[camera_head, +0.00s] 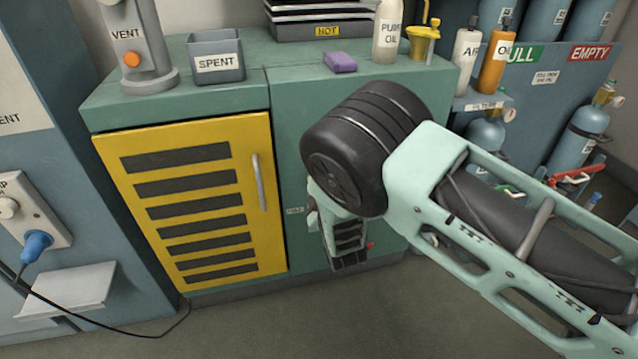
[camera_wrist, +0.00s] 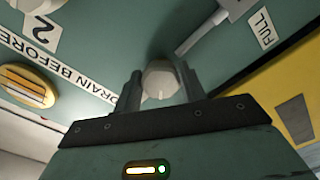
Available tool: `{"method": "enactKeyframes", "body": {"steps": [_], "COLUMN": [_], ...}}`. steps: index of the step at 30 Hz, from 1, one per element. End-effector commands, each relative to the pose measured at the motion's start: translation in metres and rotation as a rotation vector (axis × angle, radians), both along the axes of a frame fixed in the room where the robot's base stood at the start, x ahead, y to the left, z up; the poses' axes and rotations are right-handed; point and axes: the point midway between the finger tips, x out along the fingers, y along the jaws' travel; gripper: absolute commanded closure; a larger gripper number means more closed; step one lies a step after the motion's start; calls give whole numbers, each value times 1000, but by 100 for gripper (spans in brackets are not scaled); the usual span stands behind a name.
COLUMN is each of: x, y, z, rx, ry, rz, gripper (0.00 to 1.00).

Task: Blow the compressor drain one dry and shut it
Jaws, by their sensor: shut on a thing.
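A pale round knob (camera_wrist: 160,80) stands out from a green panel in the wrist view. My gripper (camera_wrist: 160,88) has one finger on each side of it and is shut on it. No number shows beside this knob, so I cannot tell from a label whether it is drain one. A label "2" (camera_wrist: 40,34) and a strip reading "DRAIN BEFORE" (camera_wrist: 62,78) are on the panel to the left. Part of another pale round fitting (camera_wrist: 38,4) shows above the "2". In the head view my gripper (camera_head: 348,258) points down by the green cabinet front (camera_head: 290,150), and my arm hides the knob.
A grey bar (camera_wrist: 208,28) beside a small word label is close to the gripper's right. A yellow-striped oval fitting (camera_wrist: 28,85) lies left. The yellow louvred door (camera_head: 195,200) is shut. A purple block (camera_head: 340,62) and a SPENT bin (camera_head: 216,58) stand on the cabinet top.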

Motion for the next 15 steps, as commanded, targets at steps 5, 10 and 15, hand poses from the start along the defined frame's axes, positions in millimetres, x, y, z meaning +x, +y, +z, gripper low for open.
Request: {"method": "enactKeyframes", "body": {"steps": [5,10,15], "x": [-1,-1,-1], "y": [0,0,1], "z": [-2,-2,-3], "rx": [163,316,456], "ry": [50,94,134], "rz": [0,-2,-1], "gripper": [82,82,82]}}
